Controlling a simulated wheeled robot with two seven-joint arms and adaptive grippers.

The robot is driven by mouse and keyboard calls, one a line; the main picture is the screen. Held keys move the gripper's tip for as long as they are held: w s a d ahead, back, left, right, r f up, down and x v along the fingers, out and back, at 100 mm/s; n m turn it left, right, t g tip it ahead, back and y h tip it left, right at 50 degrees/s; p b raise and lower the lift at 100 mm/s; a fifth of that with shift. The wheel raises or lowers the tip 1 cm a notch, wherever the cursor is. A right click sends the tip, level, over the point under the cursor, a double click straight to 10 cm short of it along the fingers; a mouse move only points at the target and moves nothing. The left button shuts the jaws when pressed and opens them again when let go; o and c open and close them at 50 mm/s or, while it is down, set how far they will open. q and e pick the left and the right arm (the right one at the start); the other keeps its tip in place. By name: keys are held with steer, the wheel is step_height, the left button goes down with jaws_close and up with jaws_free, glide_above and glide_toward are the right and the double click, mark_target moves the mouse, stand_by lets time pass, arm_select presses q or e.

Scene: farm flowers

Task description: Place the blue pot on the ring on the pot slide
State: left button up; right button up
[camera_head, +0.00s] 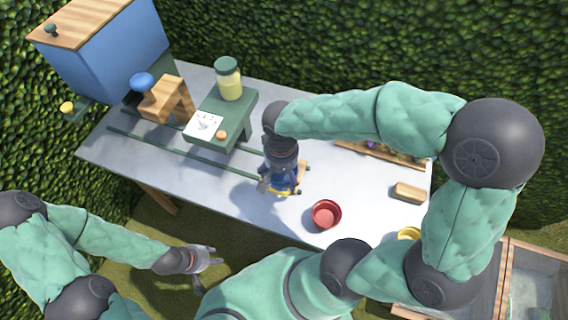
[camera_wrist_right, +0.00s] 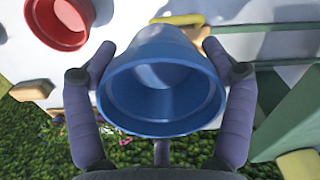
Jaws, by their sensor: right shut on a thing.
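The blue pot (camera_wrist_right: 165,85) is between the fingers of my right gripper (camera_wrist_right: 162,75), which is shut on it. In the head view my right gripper (camera_head: 279,178) points down over the table and hides most of the pot. A yellow ring (camera_head: 285,192) on a wooden piece of the pot slide (camera_head: 300,178) shows just beneath it. In the right wrist view part of the yellow ring (camera_wrist_right: 178,19) shows past the pot, and the pot is apart from it. My left gripper (camera_head: 205,259) is empty and open, low in front of the table.
A red pot (camera_head: 326,214) stands right of the ring, near the table's front edge. Green rails (camera_head: 180,150) run left along the table. A green stand (camera_head: 235,120) holds a jar (camera_head: 228,78). A wooden block (camera_head: 408,192) lies at the right.

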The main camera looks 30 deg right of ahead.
steer(key=w+d+f, duration=0.1)
steer(key=w+f, duration=0.1)
steer(key=w+d+f+b, duration=0.1)
steer(key=w+d+f, duration=0.1)
steer(key=w+d+f+b, duration=0.1)
steer(key=w+d+f, duration=0.1)
steer(key=w+f, duration=0.1)
steer(key=shift+w, duration=0.1)
steer(key=shift+w+f+b, duration=0.15)
steer(key=shift+f+b, duration=0.2)
steer(key=shift+w+d+f+b, duration=0.15)
steer(key=shift+f+b, duration=0.35)
steer(key=shift+f, duration=1.1)
steer(key=shift+f, duration=0.1)
steer(key=shift+f, duration=0.15)
steer(key=o, duration=1)
